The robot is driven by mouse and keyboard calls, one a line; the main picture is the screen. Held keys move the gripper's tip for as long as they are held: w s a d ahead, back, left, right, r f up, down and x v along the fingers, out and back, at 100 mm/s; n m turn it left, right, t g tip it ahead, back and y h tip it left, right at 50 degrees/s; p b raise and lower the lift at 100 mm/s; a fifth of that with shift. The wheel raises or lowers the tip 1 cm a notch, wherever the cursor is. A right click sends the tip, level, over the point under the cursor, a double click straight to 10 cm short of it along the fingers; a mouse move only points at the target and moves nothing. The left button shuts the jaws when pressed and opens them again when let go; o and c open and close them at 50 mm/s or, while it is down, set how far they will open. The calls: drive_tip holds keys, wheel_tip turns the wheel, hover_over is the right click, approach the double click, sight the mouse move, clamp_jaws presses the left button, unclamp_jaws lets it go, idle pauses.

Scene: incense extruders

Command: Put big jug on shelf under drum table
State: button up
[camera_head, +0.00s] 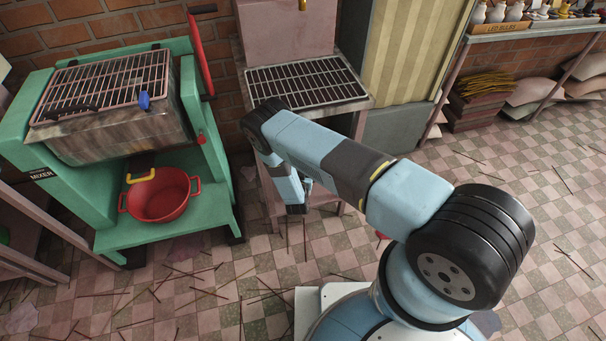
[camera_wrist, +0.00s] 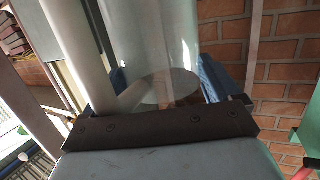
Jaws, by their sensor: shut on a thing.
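In the head view my arm hides most of my gripper and the jug. They are low, at the front of the table (camera_head: 352,98) with a dark grid top, apparently the drum table. The shelf under that table is mostly hidden behind my arm, so I cannot tell whether the jug touches it.
A green mixer stand (camera_head: 100,238) with a red basin (camera_head: 160,196) is to the left. A brick wall (camera_head: 45,38) is behind. A yellowish striped panel (camera_head: 415,50) and stacked sacks (camera_head: 540,88) are to the right. Thin sticks litter the checkered floor (camera_head: 480,165), otherwise clear at right.

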drive_tip(key=shift+w+f, duration=0.25)
drive_tip(key=shift+f, duration=0.75)
drive_tip(key=shift+w+f, duration=0.25)
drive_tip(key=shift+f, duration=0.75)
drive_tip(key=o, duration=1.1)
drive_tip(key=shift+a, duration=0.1)
drive_tip(key=v, duration=1.2)
